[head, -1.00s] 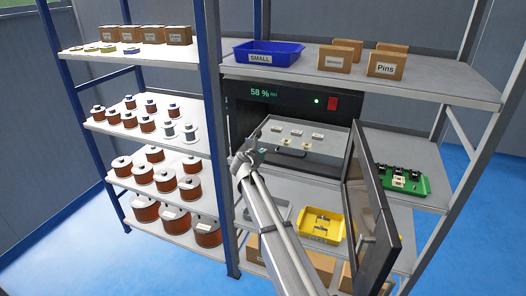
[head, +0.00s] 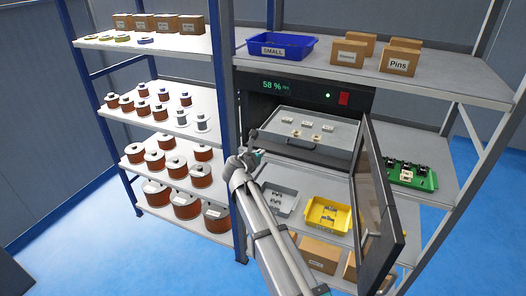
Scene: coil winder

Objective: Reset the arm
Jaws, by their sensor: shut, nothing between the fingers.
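My arm reaches up from the bottom of the head view. My gripper (head: 258,153) is at its far end, small and partly hidden by my own wrist, in front of the left edge of the black cabinet. Its fingers are shut with nothing between them. The black cabinet (head: 357,102) has a display reading 58 %, and its door (head: 377,205) stands open to the right. A grey tray (head: 341,139) inside it holds several small parts. My gripper appears close to the tray's left front; I cannot tell whether they touch.
A blue SMALL bin (head: 279,49) and cardboard boxes stand on the top shelf. A yellow bin (head: 327,214) and a grey bin (head: 278,200) sit below the cabinet. A green tray (head: 410,177) is on the right. Spools fill the left rack, with a blue post (head: 225,110) beside my arm.

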